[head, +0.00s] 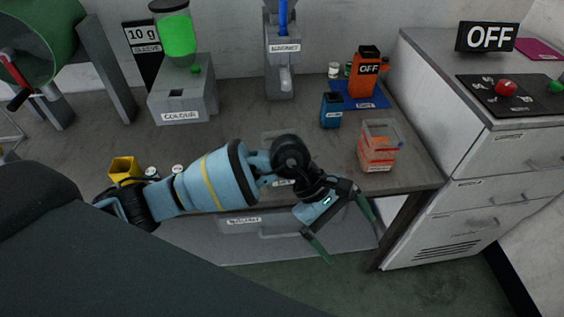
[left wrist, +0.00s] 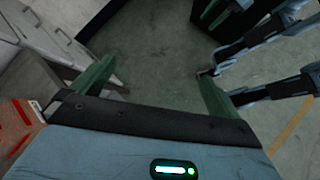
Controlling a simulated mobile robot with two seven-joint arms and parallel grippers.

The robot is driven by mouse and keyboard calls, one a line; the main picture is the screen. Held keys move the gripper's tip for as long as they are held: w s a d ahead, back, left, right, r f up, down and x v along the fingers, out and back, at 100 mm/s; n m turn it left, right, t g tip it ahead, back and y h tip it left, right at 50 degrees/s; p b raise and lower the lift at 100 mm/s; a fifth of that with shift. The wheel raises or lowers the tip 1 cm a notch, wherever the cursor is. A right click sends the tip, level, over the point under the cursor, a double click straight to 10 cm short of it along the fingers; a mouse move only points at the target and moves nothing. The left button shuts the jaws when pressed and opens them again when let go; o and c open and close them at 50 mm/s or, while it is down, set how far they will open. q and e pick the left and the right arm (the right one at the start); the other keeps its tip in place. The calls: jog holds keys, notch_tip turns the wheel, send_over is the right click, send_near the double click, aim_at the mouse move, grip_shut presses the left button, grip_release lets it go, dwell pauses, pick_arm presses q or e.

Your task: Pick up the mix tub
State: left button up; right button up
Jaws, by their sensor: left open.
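A clear tub with orange-red markings and a small white label (head: 377,152), which I take as the mix tub, stands upright on the bench near its front right corner. My left gripper (head: 352,240) is open and empty. It hangs in front of the bench's front edge, to the lower left of the tub and apart from it. In the left wrist view my left gripper (left wrist: 157,72) has bare floor between its fingers. An orange-red piece with a white label (left wrist: 18,128), probably the tub, is cut off at the left edge there.
An orange device marked OFF (head: 366,78) and a dark blue container (head: 331,110) stand behind the tub. A grey cabinet (head: 470,150) with drawers is to the right. A colour dispenser (head: 182,100) stands at the back left. A yellow container (head: 124,168) is near my left arm.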

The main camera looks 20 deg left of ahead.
pick_arm(q)
jog(key=w+a+r+m+t+y, duration=0.2)
jog(key=w+a+r+t+y, duration=0.15)
jog(key=w+a+y, duration=0.45)
jog(key=w+a+r+m+t+y, duration=0.2)
jog(key=w+a+r+m+y, duration=0.3)
jog(key=a, duration=0.6)
jog(key=w+a+f+n+h, duration=0.1)
jog(key=w+f, duration=0.3)
jog(key=f, duration=0.4)
jog(key=shift+a+f+n, duration=0.15)
jog(key=shift+a+n, duration=0.15)
jog(key=shift+n, duration=0.3)
jog(key=shift+w, duration=0.1)
jog(key=c, duration=1.1)
jog(key=shift+c, duration=0.2)
